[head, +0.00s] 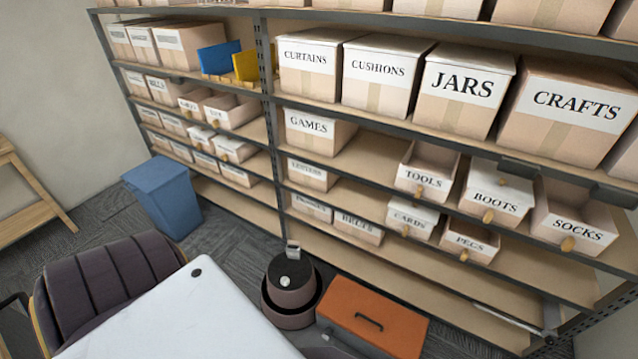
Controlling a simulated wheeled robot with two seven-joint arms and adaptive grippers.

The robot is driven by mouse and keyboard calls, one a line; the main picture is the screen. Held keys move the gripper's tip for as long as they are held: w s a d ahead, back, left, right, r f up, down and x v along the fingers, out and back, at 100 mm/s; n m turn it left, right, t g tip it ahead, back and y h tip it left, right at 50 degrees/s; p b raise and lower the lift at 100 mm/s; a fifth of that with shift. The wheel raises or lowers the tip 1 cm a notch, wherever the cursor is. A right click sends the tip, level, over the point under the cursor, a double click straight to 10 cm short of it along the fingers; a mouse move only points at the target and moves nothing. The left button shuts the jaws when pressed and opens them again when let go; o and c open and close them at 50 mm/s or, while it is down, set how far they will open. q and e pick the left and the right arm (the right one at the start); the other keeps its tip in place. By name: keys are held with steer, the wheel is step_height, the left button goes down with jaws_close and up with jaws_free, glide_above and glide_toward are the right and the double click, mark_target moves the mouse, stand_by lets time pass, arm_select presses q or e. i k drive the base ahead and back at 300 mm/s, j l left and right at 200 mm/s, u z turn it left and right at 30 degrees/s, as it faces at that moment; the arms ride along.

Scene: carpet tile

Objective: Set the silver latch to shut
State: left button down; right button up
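I cannot clearly make out a silver latch. A small pale silver piece (293,249) stands at the back edge of a dark round container (290,285) on the floor; I cannot tell whether it is a latch, or whether it is open or shut. A thin grey metal piece (549,322) shows at the lower right end of the shelving. Neither of my grippers is in view.
Metal shelving (268,60) with labelled cardboard boxes fills the back. A white tabletop (180,315) and a dark chair (110,280) occupy the lower left. A blue bin (163,196) stands by the shelves. Carpet (235,237) is clear between the bin and the round container.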

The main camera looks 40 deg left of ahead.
mark_target(328, 332)
steer(key=k+j+u, duration=0.1)
steer(key=k+u, duration=0.3)
steer(key=k+j+u, duration=0.2)
steer(key=k+u, duration=0.25)
